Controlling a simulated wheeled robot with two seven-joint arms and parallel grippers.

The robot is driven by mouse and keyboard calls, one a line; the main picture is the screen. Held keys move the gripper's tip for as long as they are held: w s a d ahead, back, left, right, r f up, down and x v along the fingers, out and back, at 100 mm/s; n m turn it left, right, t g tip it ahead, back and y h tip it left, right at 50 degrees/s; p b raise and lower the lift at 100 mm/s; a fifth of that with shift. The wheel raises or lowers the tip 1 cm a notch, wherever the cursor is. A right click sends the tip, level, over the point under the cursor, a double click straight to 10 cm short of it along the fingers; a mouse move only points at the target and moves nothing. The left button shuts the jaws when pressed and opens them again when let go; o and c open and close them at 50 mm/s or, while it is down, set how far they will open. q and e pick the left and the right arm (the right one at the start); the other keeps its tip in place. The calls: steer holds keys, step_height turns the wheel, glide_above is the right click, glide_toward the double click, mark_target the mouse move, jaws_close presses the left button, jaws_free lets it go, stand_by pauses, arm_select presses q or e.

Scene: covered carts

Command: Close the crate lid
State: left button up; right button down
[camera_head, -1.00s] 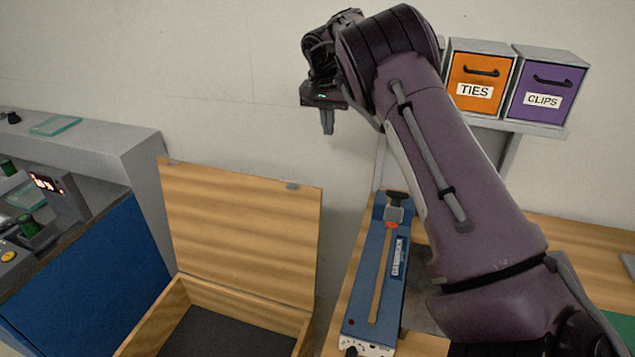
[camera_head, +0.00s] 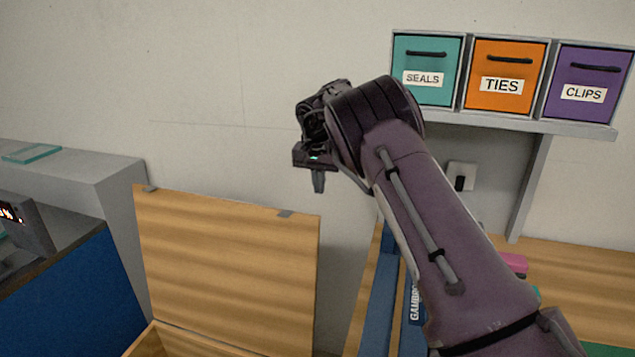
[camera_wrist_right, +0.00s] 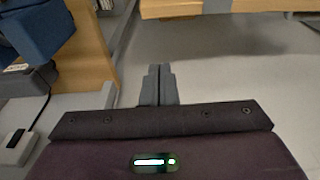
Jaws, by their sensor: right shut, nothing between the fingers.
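The wooden crate lid (camera_head: 228,265) stands open and nearly upright against the wall side in the head view. Only a top part of the crate (camera_head: 160,343) shows at the bottom edge, below the lid. My right gripper (camera_head: 318,183) points down, above and just beyond the lid's top right corner, apart from it. It is shut and empty; its closed fingers (camera_wrist_right: 158,84) also show in the right wrist view. My left gripper is not in view.
Teal, orange and purple drawers (camera_head: 502,78) sit on a wall shelf at the upper right. A blue device (camera_head: 383,290) lies on the wooden bench behind my right arm. A blue cabinet (camera_head: 85,295) stands left of the crate. The wall above the lid is bare.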

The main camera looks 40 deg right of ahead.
step_height(320, 180, down, 6)
steer(key=s+a+p, duration=0.1)
steer(key=a+p, duration=0.1)
steer(key=shift+s+a+r+p, duration=0.15)
steer(key=shift+p, duration=0.15)
stand_by(0.5)
